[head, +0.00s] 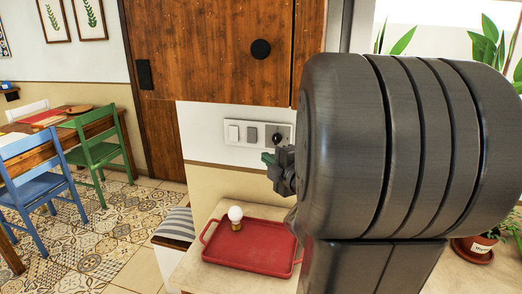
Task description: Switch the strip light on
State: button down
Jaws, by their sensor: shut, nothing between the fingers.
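A wall plate (229,142) carries a white rocker switch (233,132), a grey rocker switch (251,134) and a round black knob (277,139). I cannot tell which of them belongs to the strip light. No strip light can be made out in this view. My gripper (270,160) is small in view, shut and empty, just below the right part of the plate. I cannot tell whether it touches the plate or wall. My large dark arm link hides the wall and counter to the right.
Below the plate, a red tray (228,258) lies on a counter (196,262), with a white bulb on a brass base (236,217) standing on it. A wooden cabinet (215,60) is above. A potted plant (474,247) stands at right. Chairs and a table are at far left.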

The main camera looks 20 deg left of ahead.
send_near(249, 141)
jog(key=a, duration=0.4)
jog(key=shift+w+a+f+p, duration=0.1)
jog(key=shift+w+p, duration=0.4)
jog(key=shift+w, duration=0.45)
jog(key=shift+w+a+f+p, duration=0.1)
jog(key=shift+w+p, duration=0.4)
jog(key=shift+w, duration=0.5)
jog(key=shift+f, duration=0.1)
jog(key=shift+w+f+b, duration=0.2)
jog(key=shift+f+b, duration=0.1)
jog(key=shift+b, duration=0.95)
jog(key=shift+r, duration=0.3)
jog(key=shift+f, duration=0.1)
